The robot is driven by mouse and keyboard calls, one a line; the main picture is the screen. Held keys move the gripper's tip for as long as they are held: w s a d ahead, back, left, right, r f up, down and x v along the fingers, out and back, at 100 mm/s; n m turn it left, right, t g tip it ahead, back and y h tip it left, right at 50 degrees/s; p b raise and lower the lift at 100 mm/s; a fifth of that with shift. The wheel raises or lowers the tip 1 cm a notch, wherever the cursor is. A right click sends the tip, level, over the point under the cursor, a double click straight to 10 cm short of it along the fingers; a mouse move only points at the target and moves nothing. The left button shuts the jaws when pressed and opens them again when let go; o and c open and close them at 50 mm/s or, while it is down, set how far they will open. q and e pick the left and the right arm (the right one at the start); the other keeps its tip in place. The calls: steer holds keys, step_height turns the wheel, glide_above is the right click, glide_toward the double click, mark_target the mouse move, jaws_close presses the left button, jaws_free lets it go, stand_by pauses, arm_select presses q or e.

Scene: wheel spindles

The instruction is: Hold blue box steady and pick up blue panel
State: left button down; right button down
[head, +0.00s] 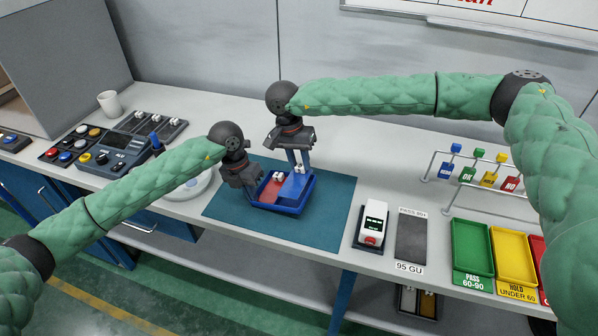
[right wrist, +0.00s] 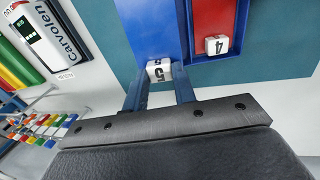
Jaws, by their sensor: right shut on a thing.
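The blue box (head: 276,209) is an open tray on the teal mat. The blue panel (head: 294,187) is at its right side, and the red panel (head: 268,190) lies in its left part. My right gripper (head: 299,168) is above the box, shut on the white knob marked 5 of the blue panel, which also shows in the right wrist view (right wrist: 150,28). I cannot tell whether the panel is lifted clear. My left gripper (head: 252,196) is at the box's left wall; its fingers are hidden. The red panel's knob, marked 4, shows in the right wrist view (right wrist: 216,45).
Right of the teal mat (head: 328,212) are a white meter (head: 372,224), a grey pad (head: 411,238) and green (head: 472,252) and yellow (head: 513,257) trays. A rack with coloured tags (head: 468,172) stands behind them. A control panel (head: 118,150) and mug (head: 110,103) are at left.

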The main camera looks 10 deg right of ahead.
steer(key=shift+s+d+v, duration=0.1)
steer(key=shift+d+v, duration=0.1)
steer(key=shift+v, duration=0.9)
steer(key=shift+s+d+v, duration=0.15)
steer(key=shift+d+v, duration=0.05)
steer(key=shift+v, duration=0.9)
arm_select(q)
steer(key=c, duration=2.1)
jaws_free()
arm_select(e)
steer(key=shift+r, duration=0.1)
arm_select(q)
steer(key=o, duration=0.5)
steer(key=v, duration=1.1)
steer(key=shift+w+r, duration=0.1)
steer(key=shift+r, duration=0.25)
